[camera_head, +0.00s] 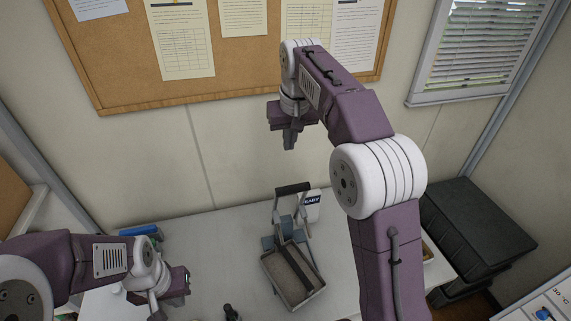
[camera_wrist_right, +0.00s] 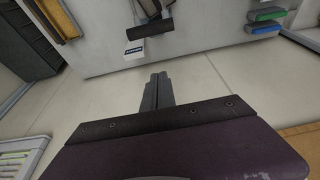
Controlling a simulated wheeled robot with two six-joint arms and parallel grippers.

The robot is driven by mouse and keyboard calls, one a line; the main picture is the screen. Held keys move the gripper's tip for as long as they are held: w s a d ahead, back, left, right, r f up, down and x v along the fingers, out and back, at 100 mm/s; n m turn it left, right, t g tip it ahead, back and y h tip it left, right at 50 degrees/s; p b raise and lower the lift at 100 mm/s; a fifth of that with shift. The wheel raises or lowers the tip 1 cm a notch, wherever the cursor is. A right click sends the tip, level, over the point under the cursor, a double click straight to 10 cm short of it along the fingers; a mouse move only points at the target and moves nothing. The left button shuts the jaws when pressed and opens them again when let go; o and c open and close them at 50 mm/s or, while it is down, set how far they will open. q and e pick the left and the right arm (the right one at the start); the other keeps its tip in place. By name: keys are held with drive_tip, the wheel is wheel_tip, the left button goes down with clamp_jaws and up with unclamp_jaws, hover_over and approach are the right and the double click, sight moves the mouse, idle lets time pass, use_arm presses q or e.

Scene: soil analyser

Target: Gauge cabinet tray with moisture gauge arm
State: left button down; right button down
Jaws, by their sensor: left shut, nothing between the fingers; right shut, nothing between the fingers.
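A tray (camera_head: 272,265) with brownish contents sits on the white table, and a dark bar lies across it. Behind it a grey gauge frame stands up, with a dark crossbar handle (camera_head: 292,188) at its top. A white card (camera_head: 311,212) with dark lettering, partly hidden, is just beside the frame. In the right wrist view the handle (camera_wrist_right: 150,29) and card (camera_wrist_right: 134,52) show at the top, apart from the fingers. My right gripper (camera_head: 290,142) is shut and empty, raised above and behind the frame. My left gripper (camera_head: 157,308) is low at the left, shut and empty, away from the tray.
Blue (camera_head: 140,230) and green items lie at the table's back left. A small dark object (camera_head: 231,312) stands at the front edge of the view. Black cases (camera_head: 475,225) are stacked at the right. A corkboard (camera_head: 120,60) hangs on the wall behind.

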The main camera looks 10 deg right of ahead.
wheel_tip(320, 180, down, 12)
drive_tip(key=shift+s+r+p, duration=0.2)
drive_tip(key=shift+s+p, duration=0.25)
idle(0.4)
drive_tip(key=shift+w+f, duration=0.15)
